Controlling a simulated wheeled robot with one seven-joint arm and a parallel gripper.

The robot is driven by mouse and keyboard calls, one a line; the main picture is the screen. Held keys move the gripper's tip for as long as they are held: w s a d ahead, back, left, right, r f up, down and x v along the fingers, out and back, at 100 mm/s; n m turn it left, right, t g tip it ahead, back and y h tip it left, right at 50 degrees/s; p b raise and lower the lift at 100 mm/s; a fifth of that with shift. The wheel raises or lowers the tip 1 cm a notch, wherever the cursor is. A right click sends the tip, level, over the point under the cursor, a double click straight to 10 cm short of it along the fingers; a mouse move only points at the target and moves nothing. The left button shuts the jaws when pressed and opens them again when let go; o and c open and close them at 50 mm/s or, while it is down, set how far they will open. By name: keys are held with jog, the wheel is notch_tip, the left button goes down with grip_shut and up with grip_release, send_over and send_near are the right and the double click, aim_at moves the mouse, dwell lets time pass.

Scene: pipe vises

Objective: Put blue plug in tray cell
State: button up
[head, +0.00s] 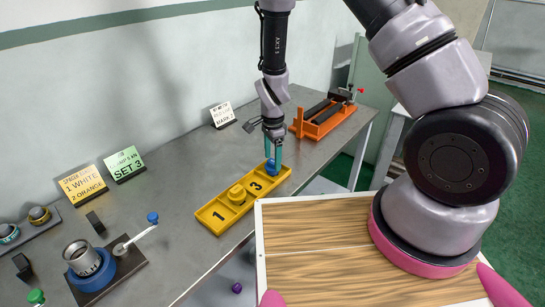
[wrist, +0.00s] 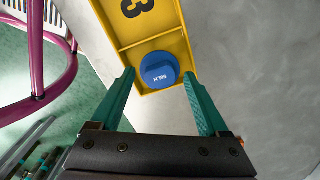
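The round blue plug (head: 272,167) is at the tray's far end, beyond the 3. My gripper (head: 273,150) is above that end, pointing down. In the wrist view its teal fingers (wrist: 158,76) stand apart on either side of the plug, with gaps, holding nothing.
An orange vise (head: 322,118) is behind my gripper. Sign cards (head: 125,163) and a blue-based fixture (head: 91,267) are at left. A wooden-topped surface (head: 320,240) is in front. The bench's near edge runs close to the tray.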

notch_tip(320, 180, up, 13)
notch_tip(320, 180, up, 19)
jog(key=n+t+y, duration=0.2)
jog(key=n+y, duration=0.1)
jog(key=n, duration=0.1)
send_over(273, 161)
jog(key=s+d, duration=0.2)
jog(key=d, duration=0.6)
jog(key=s+d+r+n+t+h, duration=0.1)
jog(key=s+d+r+n+t, duration=0.4)
jog(key=s+d+r, duration=0.5)
jog(key=shift+s+d+r+n, duration=0.2)
jog(key=shift+s+r+n, duration=0.2)
jog(key=shift+s+r, duration=1.45)
jog(key=shift+f, duration=0.15)
